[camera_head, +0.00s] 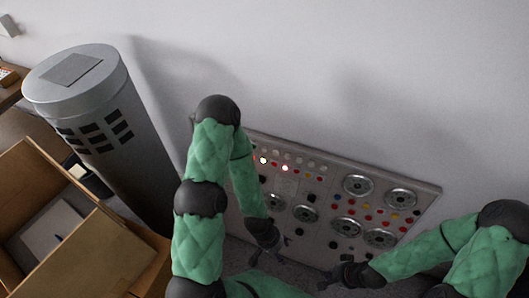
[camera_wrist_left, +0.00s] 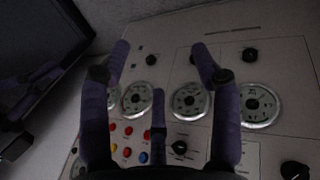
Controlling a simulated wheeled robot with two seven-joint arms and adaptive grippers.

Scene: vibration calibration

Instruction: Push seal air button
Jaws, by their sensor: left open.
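The control panel (camera_head: 325,170) leans near the wall, with rows of small coloured buttons, lit lamps (camera_head: 285,168), dark knobs and round gauges (camera_head: 357,186). I cannot read which button is the seal air one. My left gripper (camera_head: 277,245) is at the panel's lower left part; the arm hides the panel's left side. In the left wrist view my left gripper (camera_wrist_left: 160,55) is open and empty, its fingers spread before the gauges (camera_wrist_left: 190,101). Red, yellow and blue buttons (camera_wrist_left: 128,131) show at the lower left there. My right gripper (camera_head: 335,273) is by the panel's lower edge, its fingers too small to judge.
A grey cylinder (camera_head: 125,125) with dark slots stands left of my left arm. An open cardboard box (camera_head: 95,255) with a paper inside is at the lower left. The white wall (camera_head: 330,60) behind the panel is clear.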

